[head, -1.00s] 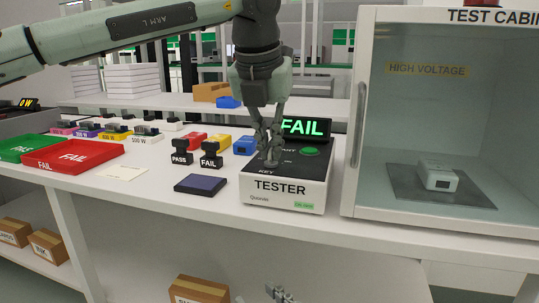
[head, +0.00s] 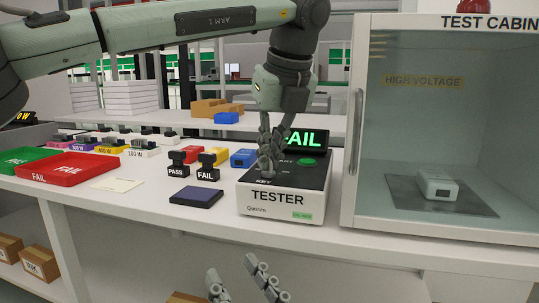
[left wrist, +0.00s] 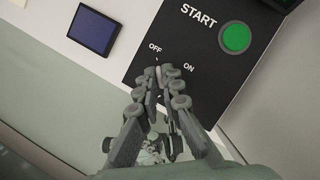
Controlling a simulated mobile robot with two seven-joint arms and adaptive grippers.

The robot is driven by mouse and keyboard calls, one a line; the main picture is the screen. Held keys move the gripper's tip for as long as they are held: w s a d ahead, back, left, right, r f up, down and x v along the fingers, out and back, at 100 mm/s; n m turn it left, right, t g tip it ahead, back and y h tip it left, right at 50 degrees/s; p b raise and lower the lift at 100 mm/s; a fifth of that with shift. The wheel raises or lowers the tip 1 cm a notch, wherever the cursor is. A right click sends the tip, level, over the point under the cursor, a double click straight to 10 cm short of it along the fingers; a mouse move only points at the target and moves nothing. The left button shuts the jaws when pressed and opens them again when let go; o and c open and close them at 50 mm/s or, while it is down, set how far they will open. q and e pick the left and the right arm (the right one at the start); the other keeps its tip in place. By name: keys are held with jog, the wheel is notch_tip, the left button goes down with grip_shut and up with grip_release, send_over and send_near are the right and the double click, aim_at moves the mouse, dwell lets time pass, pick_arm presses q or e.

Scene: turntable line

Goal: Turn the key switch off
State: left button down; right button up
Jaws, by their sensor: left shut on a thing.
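The tester (head: 290,206) is a white box with a black top, a green START button (head: 308,161) and a tilted display (head: 305,140) lit green with "FAIL". My left gripper (head: 267,163) points down onto the KEY corner of its top. In the left wrist view, the left gripper (left wrist: 160,82) is shut on the key switch, just below the OFF and ON labels. The key is mostly hidden between the fingertips, so its exact angle is hard to tell. My right gripper (head: 240,285) is at the bottom edge, fingers apart and empty, below the bench top.
The glass-fronted test cabinet (head: 352,190) stands right of the tester, with a white device (head: 438,186) inside. Left of the tester are a dark blue pad (head: 196,196), PASS and FAIL stamps (head: 207,168), and a red FAIL tray (head: 68,170).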

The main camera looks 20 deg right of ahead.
dwell(0.5)
pick_arm(q)
jog(key=c, duration=1.7)
grip_release()
jog(key=v, duration=1.2)
